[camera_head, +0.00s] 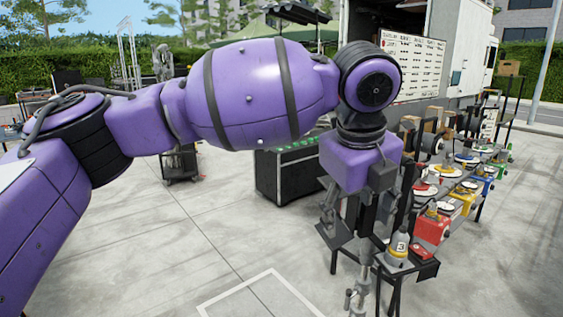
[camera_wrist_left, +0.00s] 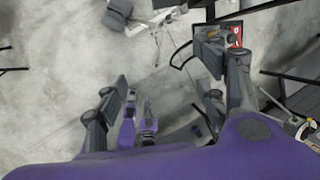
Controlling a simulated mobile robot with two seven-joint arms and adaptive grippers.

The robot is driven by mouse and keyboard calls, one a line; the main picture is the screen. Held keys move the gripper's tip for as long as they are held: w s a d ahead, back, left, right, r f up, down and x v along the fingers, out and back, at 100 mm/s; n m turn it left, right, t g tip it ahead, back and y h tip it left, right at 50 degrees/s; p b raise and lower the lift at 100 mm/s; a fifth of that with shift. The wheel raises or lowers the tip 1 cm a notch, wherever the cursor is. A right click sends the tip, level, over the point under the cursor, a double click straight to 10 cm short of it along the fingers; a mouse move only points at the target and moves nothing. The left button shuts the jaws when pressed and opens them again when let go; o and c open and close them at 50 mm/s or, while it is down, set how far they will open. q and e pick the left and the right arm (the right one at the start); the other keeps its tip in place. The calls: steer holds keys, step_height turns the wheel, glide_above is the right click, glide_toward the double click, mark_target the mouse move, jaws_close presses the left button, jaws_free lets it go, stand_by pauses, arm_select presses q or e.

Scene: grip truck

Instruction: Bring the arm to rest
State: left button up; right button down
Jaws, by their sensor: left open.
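My purple left arm (camera_head: 250,95) comes in from the left and stretches across the head view, bending down at the wrist. My left gripper (camera_head: 350,242) hangs pointing down, beside the near end of a long shelf stand. Its fingers are apart with nothing between them. In the left wrist view, the same open gripper (camera_wrist_left: 172,75) has grey floor below and between its fingers. My right gripper is not in view.
The stand holds a grey bottle marked 3 (camera_head: 399,247), a red container (camera_head: 431,228) and several other coloured containers and plates. A black case (camera_head: 285,172) stands behind my gripper. A truck (camera_head: 460,45) is at the back right. Open paving (camera_head: 150,240) lies left.

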arm_select(q)
steer(key=s+f+n+g+h, duration=0.1)
steer(key=s+f+n+h, duration=0.15)
steer(key=f, duration=0.75)
steer(key=s+f+n+g+h, duration=0.1)
steer(key=s+f+n, duration=0.15)
steer(key=f, duration=0.75)
steer(key=s+a+f+n+t+h, duration=0.1)
steer(key=s+a+f+n, duration=0.3)
steer(key=a+f+n, duration=0.45)
steer(key=s+a+f+n+t+y, duration=0.2)
steer(key=s+a+f+n, duration=0.6)
steer(key=a+f+n, duration=0.3)
steer(key=s+a+f+n+g+y, duration=0.1)
steer(key=s+a+f+n+y, duration=0.15)
steer(key=s+a, duration=0.55)
steer(key=s+a+f+n+g+y, duration=0.15)
steer(key=s+a+n, duration=0.25)
steer(key=s+a, duration=0.4)
steer(key=w+d+f+t, duration=0.4)
steer(key=w+f+t, duration=0.3)
steer(key=f, duration=0.5)
steer(key=shift+w+d+f+h, duration=0.15)
steer(key=shift+w+f+h, duration=0.25)
steer(key=shift+w, duration=0.4)
